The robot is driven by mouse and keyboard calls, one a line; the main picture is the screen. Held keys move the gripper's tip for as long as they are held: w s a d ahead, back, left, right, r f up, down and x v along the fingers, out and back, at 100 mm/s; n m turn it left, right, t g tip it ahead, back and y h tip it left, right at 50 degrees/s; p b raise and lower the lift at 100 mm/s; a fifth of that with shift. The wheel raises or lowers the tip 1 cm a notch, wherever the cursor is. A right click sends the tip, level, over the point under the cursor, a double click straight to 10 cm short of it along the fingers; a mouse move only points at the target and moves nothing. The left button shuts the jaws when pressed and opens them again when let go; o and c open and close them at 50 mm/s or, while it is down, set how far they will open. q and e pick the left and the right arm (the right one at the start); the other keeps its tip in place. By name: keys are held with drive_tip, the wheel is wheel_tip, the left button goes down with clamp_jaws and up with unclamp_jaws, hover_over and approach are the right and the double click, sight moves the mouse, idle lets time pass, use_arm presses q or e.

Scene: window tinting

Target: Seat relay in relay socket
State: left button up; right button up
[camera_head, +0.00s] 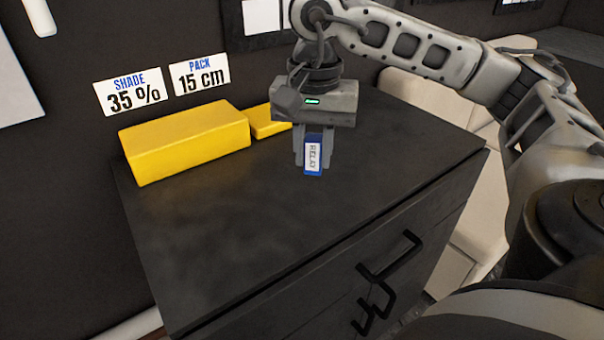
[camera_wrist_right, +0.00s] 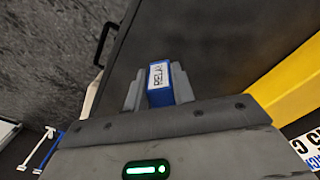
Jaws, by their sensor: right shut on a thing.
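The relay (camera_head: 313,154) is a small blue block with a white label reading RELAY. My right gripper (camera_head: 313,160) is shut on it, over the black cabinet top. In the right wrist view the relay (camera_wrist_right: 160,82) sits between the two grey fingers of my right gripper (camera_wrist_right: 158,90), label facing the camera. I cannot tell whether the relay touches the cabinet top. No relay socket shows in either view. My left gripper is not in view.
A black cabinet (camera_head: 250,240) with dark handles (camera_head: 390,258) stands in front. A large yellow block (camera_head: 187,142) and a smaller yellow piece (camera_head: 267,122) lie on its back left. Signs reading SHADE 35 % (camera_head: 128,93) and PACK 15 cm (camera_head: 200,75) stand behind. The cabinet top's front is clear.

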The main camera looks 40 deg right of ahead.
drive_tip(key=w+f, duration=0.1)
drive_tip(key=w+d+f, duration=0.1)
drive_tip(key=f, duration=0.1)
drive_tip(key=w+f, duration=0.2)
drive_tip(key=shift+w+d+f, duration=0.1)
drive_tip(key=shift+d+f, duration=0.05)
drive_tip(key=shift+d, duration=0.25)
drive_tip(key=shift+w+d+f, duration=0.1)
drive_tip(key=shift+w+f, duration=0.05)
drive_tip(key=shift+f, duration=0.85)
drive_tip(key=shift+w+d+f, duration=0.1)
drive_tip(key=shift+w+f, duration=0.05)
drive_tip(key=shift+f, duration=0.8)
drive_tip(key=shift+f, duration=0.15)
drive_tip(key=o, duration=1)
